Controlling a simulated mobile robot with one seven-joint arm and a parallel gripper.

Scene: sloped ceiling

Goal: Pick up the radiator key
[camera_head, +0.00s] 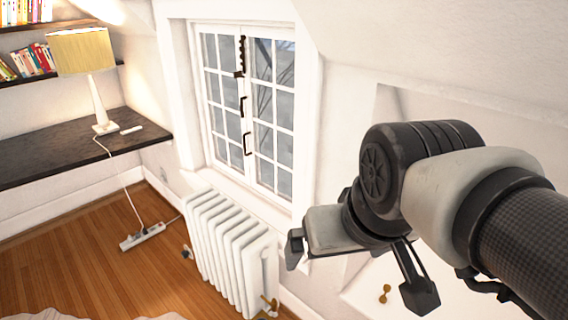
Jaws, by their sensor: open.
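A small brass-coloured piece, which looks like the radiator key (384,293), lies on a pale white surface at the lower right in the head view. My gripper (357,274) is open, with its two dark fingers spread wide. In the picture the key shows just below the gap between the fingers, nearer the right one. I see nothing between the fingers. I cannot tell how high the gripper is above the key.
A white radiator (230,245) stands under the window (248,110), with a brass valve (268,303) at its lower right. A dark desk (80,150) holds a lamp (85,65). A power strip (142,236) lies on the wooden floor.

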